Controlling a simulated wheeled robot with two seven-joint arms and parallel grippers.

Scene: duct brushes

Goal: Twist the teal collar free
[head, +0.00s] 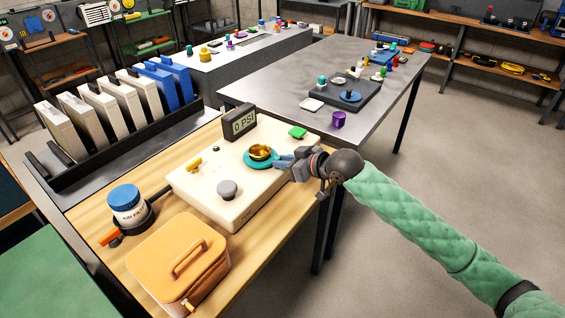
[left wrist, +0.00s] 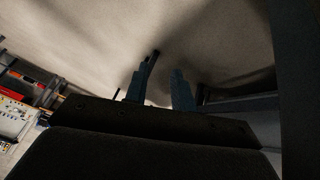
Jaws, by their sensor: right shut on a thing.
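The teal collar (head: 262,161) is a flat ring around a brass-coloured fitting (head: 260,151) on top of a cream box (head: 232,205). My right gripper (head: 279,161) comes in from the right and is shut on the collar's right edge. The fingertips partly hide that edge. My left gripper (left wrist: 166,82) shows only in the left wrist view, with its two blue fingers apart and nothing between them. It faces a plain pale surface.
The cream box also carries a "0 PSI" display (head: 240,123), a grey knob (head: 227,189) and a green button (head: 297,132). An orange case (head: 176,258) and a blue-lidded jar (head: 127,204) stand on the wooden bench. A metal table (head: 300,75) lies behind.

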